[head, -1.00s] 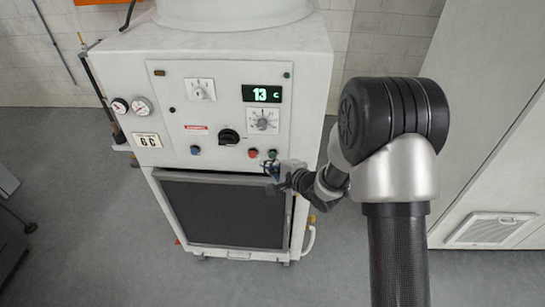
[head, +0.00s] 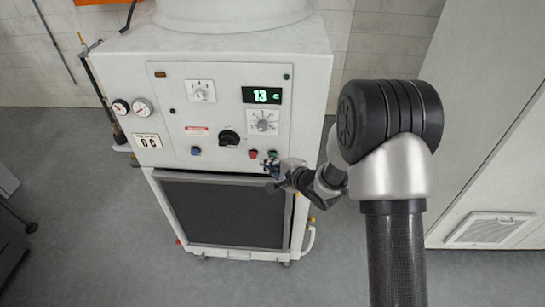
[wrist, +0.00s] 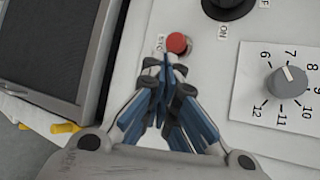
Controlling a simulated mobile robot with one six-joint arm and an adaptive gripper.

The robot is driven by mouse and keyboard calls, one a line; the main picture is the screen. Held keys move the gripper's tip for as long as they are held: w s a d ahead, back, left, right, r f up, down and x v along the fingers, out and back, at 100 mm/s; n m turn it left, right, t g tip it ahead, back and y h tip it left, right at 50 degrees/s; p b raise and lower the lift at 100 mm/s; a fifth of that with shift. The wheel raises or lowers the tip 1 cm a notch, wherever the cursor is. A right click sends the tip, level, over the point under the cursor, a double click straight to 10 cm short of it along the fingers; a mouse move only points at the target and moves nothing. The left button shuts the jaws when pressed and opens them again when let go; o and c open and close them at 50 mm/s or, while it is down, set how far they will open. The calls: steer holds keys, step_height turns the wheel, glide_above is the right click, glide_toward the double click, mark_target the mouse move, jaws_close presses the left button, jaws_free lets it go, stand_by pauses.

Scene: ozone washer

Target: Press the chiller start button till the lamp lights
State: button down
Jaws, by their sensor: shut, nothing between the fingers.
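The white chiller cabinet (head: 235,100) has a front panel with a red button (head: 252,154) and a green button (head: 272,154) at its lower right. My gripper (head: 270,164) is shut and empty, with its blue-padded fingertips close to the green button. I cannot tell whether they touch it. In the wrist view the shut fingertips (wrist: 165,64) are just below the red button (wrist: 177,43), and the green button is hidden. A small green lamp (head: 287,76) is at the panel's top right; whether it is lit is unclear.
The display (head: 262,95) reads 13. A scaled dial (head: 263,122) and a black rotary switch (head: 229,138) are on the panel near the buttons. A dark grille (head: 225,212) is below. A tall pale cabinet (head: 490,140) stands at the right.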

steer(key=shift+w, duration=0.45)
stand_by(0.6)
steer(key=shift+s, duration=0.1)
steer(key=shift+s+p, duration=0.35)
steer(key=shift+s, duration=0.45)
steer(key=s, duration=0.5)
steer(key=shift+a, duration=0.1)
stand_by(0.9)
